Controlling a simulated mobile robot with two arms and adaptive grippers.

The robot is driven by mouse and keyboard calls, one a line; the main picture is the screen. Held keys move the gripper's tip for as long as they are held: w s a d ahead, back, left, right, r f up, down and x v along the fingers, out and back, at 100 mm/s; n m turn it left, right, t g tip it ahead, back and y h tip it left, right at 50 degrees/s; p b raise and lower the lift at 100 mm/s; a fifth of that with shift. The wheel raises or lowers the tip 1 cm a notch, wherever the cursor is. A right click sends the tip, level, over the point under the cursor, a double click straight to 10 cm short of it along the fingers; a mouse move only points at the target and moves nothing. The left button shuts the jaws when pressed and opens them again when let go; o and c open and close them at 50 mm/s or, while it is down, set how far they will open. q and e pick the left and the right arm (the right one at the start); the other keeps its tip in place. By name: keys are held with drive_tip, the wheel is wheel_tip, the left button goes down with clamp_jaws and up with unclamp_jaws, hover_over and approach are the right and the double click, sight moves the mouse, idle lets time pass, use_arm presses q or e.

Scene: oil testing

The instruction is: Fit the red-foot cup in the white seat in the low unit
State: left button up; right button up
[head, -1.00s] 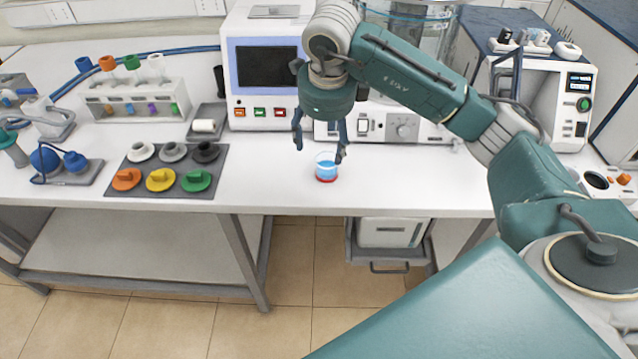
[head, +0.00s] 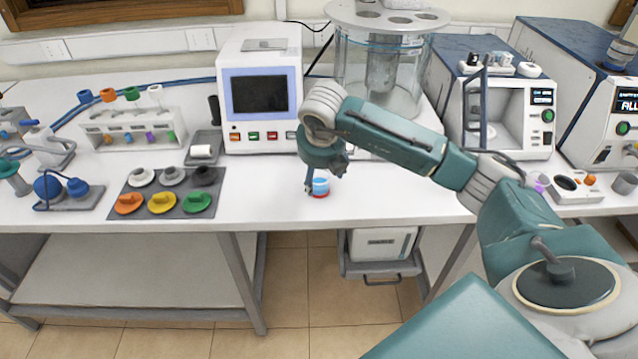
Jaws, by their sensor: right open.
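The red-foot cup (head: 320,187) is a small clear cup with blue liquid and a red base. It stands upright near the front edge of the white bench. My right gripper (head: 318,178) is open and low at the cup, one finger just left of it. The other finger is partly hidden, and I cannot tell whether either touches the cup. A low white unit (head: 380,244) sits on a grey shelf under the bench. No white seat can be made out in it from here. My left gripper is not in view.
Coloured knobs on a grey mat (head: 185,208) lie left of the cup. A screen instrument (head: 262,95) and a glass bath (head: 412,75) stand behind. A white unit with an open chamber (head: 510,115) is at right. Bare bench lies around the cup.

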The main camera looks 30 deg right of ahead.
sight(319, 177)
drive_tip(key=shift+w+d+f, duration=0.1)
drive_tip(key=shift+w+f, duration=0.05)
drive_tip(key=p+x, duration=0.1)
drive_tip(key=x, duration=0.1)
drive_tip(key=p+x, duration=0.1)
drive_tip(key=x, duration=0.2)
drive_tip(key=shift+w+d+r+p, duration=0.2)
drive_tip(key=shift+w+p, duration=0.1)
drive_tip(key=c, duration=1.3)
drive_tip(key=shift+c, duration=0.2)
drive_tip(key=shift+r, duration=0.2)
